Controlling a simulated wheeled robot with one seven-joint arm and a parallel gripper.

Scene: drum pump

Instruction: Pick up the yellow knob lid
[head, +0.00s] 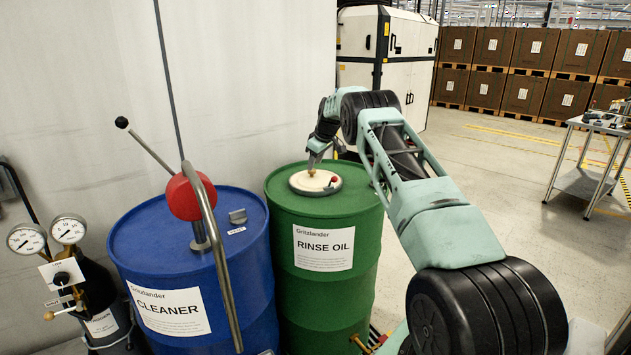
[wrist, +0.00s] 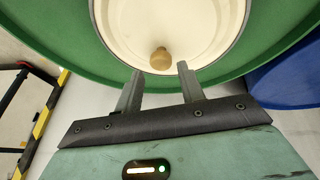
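The lid (head: 301,183) is a cream disc with a dark grey rim on top of the green drum (head: 325,220). Its small tan-yellow knob (head: 312,172) stands up from the disc. The knob also shows in the wrist view (wrist: 162,58), just beyond my fingertips and in line with the gap between them. My gripper (head: 313,164) points down close above the lid. In the wrist view my gripper (wrist: 161,68) is open, with nothing between its two fingers. Whether a finger touches the knob cannot be told.
A blue drum (head: 160,245) stands to the left, with a pump (head: 190,195) and a long lever rising from it. Gauges (head: 68,229) are at the far left. A small red knob (head: 334,179) sits by the lid's right edge. A metal table (head: 590,140) stands at right.

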